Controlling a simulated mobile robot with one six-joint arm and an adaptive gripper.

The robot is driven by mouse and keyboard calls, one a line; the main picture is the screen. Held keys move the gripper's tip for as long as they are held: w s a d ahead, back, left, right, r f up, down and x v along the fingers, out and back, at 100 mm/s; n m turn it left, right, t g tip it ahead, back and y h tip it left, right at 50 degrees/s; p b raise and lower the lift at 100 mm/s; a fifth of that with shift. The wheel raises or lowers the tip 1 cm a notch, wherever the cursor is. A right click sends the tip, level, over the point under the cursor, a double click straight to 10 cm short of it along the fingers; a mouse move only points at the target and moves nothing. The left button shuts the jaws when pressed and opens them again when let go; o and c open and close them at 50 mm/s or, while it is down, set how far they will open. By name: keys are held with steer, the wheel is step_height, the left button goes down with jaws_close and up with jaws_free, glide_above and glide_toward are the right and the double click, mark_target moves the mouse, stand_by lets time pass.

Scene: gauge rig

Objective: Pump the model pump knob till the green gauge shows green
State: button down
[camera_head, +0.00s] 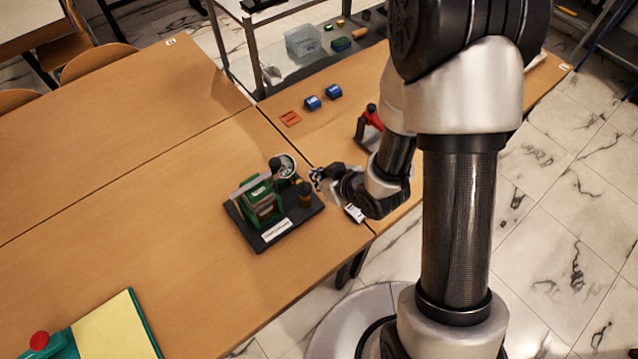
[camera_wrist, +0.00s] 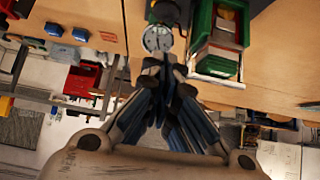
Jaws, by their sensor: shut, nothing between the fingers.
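The model pump (camera_head: 262,203) is a green body on a black base plate with a white label, on the wooden table. A grey bar runs across its top, and a dark round knob (camera_head: 275,164) shows at the bar's right end. A round white-faced gauge (camera_head: 286,166) stands behind the knob; its needle and colour are too small to read. My gripper (camera_head: 316,178) is shut and empty, just right of the pump. In the wrist view its fingertips (camera_wrist: 160,62) meet just below the gauge (camera_wrist: 157,38), with the green body (camera_wrist: 218,40) to the right. I cannot tell whether they touch anything.
A dark cylinder with a yellow band (camera_head: 304,193) stands on the base between pump and gripper. A red-topped device (camera_head: 370,125), two blue blocks (camera_head: 322,98) and an orange card (camera_head: 290,118) lie farther back.

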steer(key=f+b, duration=0.1)
steer(key=b, duration=0.2)
glide_above(306, 191)
steer(key=f, duration=0.4)
steer(key=shift+s+d+f, duration=0.2)
steer(key=shift+f, duration=0.1)
steer(key=f, duration=0.3)
steer(key=shift+w+a+f+b, duration=0.15)
steer(key=shift+w+f+b, duration=0.05)
steer(key=shift+b, duration=0.15)
steer(key=shift+f, duration=0.45)
